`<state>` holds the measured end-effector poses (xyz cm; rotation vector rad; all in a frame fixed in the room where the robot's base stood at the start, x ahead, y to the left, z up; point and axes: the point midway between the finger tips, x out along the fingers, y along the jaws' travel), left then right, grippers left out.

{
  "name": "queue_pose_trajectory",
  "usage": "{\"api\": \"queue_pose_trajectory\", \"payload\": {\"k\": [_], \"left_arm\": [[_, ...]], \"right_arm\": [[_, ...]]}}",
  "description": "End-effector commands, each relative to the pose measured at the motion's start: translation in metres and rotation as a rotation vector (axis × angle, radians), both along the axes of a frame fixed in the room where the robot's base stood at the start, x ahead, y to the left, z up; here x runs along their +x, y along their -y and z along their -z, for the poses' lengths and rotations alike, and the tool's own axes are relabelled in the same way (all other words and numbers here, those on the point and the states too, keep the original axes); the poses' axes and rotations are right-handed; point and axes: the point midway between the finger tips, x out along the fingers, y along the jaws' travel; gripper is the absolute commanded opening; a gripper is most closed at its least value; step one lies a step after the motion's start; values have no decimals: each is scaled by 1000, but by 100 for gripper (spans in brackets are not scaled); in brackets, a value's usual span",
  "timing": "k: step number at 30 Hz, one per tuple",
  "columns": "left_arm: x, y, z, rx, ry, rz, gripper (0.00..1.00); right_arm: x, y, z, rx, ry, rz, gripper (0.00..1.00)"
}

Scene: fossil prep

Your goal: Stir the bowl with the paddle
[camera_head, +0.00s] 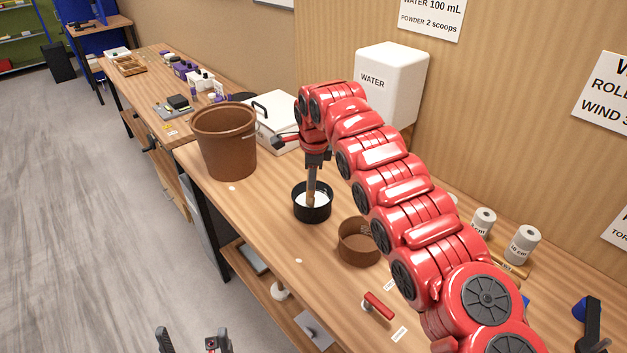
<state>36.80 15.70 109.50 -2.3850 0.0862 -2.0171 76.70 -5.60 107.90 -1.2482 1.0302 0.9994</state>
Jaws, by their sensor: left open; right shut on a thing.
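A small black bowl (312,211) with white contents stands on the wooden table. My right gripper (315,163) is above the bowl, shut on a wooden paddle (312,186). The paddle is held about upright, and its lower end is inside the bowl at the white contents. How deep it reaches is hidden. My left gripper (193,342) is at the bottom edge of the view, open and empty, in front of the table and far from the bowl.
A brown bowl (357,247) stands close to the right of the black bowl. A large brown bucket (223,143) and a white box (277,127) stand behind. A white water container (393,75) is at the wall. A red-handled tool (378,305) lies near the front.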

Motion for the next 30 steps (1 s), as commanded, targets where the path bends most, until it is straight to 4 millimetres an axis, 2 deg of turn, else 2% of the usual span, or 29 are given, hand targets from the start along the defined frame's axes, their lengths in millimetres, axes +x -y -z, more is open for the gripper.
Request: {"api": "queue_pose_trajectory", "payload": {"k": [7,11,14,18,30], "left_arm": [[0,0,28,0,0,0,100],[0,0,35,0,0,0,100],[0,0,29,0,0,0,100],[0,0,11,0,0,0,100],[0,0,-31,0,0,0,100]], "right_arm": [[-2,12,3,-1,4,2,0],[-3,15,1,1,3,-1,0],[-3,16,-4,2,1,-1,0],[1,16,-9,3,-1,-1,0],[11,19,-7,2,-1,0,0]]}}
